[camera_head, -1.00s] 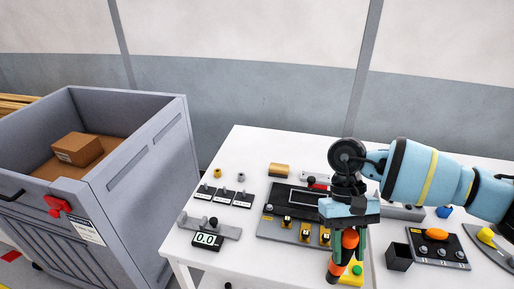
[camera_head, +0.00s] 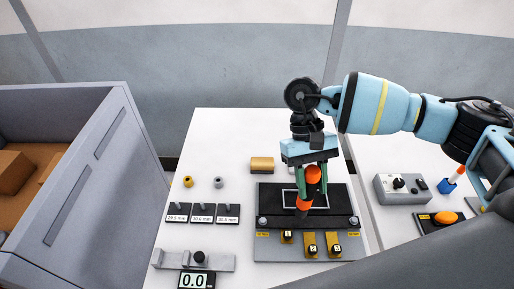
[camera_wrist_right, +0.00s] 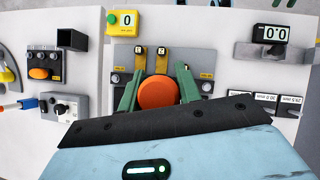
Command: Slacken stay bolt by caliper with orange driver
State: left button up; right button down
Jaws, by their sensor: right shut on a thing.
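My right gripper (camera_head: 312,182) is shut on the orange driver (camera_head: 313,175), which has an orange and black body and points down over the dark fixture plate (camera_head: 335,199). The driver's round orange end (camera_wrist_right: 158,92) fills the space between the fingers in the right wrist view. Silver bolts sit at the plate's front corners: the left bolt (camera_head: 263,222) on the caliper's side and the right bolt (camera_head: 353,221). The driver's tip is over the plate between them, apart from both. The caliper (camera_head: 194,261) lies front left with its 0.0 display (camera_head: 195,281). My left gripper is out of view.
Yellow numbered tabs (camera_head: 311,245) line the plate's front. Small labelled blocks (camera_head: 202,214) stand to the left, and a gold block (camera_head: 262,164) behind. A grey control box (camera_head: 401,188) stands right; a grey crate (camera_head: 75,170) is beside the table. Bare table surrounds the left blocks.

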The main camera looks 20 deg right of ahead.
jog(key=shift+w+r, duration=0.1)
jog(key=shift+w, duration=0.25)
jog(key=shift+a, duration=0.3)
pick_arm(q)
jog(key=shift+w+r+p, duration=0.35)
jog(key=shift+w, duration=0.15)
pick_arm(e)
jog(key=w+a+r+m+t+y, duration=0.2)
jog(key=a+m+y, duration=0.3)
jog(key=a+m, duration=0.4)
jog(key=shift+w+a+r+m, duration=0.25)
jog(key=shift+a+r+m, duration=0.15)
jog(key=shift+r+m, duration=0.25)
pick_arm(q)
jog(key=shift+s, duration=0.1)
